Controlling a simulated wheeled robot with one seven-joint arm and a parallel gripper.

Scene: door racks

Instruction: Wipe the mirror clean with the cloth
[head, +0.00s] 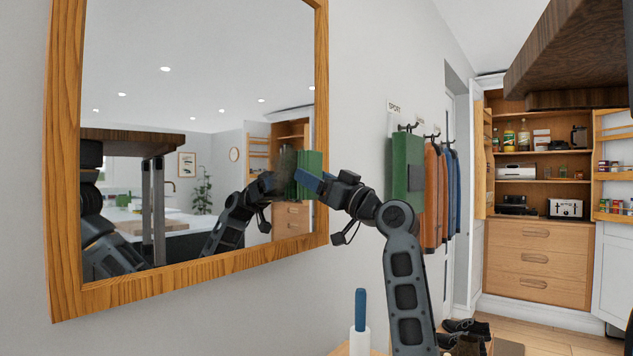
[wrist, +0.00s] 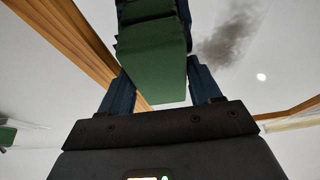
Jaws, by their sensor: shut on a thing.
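The mirror (head: 200,70) hangs on the wall at the left in a wooden frame (head: 64,200). A dark smudge (head: 287,163) shows on its right part, and also in the wrist view (wrist: 230,36). My gripper (head: 308,181) is at the mirror's right edge, fingers pointing left. In the wrist view, its blue fingers (wrist: 160,90) are shut on the green cloth (wrist: 155,65). The cloth (head: 312,162) is beside the smudge in the head view, partly hidden by the fingers. I cannot tell whether it touches the glass.
A green item (head: 407,165) and several coats (head: 432,200) hang on hooks right of my gripper. A blue handle (head: 361,308) stands in a white holder below. Shoes (head: 468,335) lie low on the right. A dark wooden shelf (head: 580,50) juts in at the upper right.

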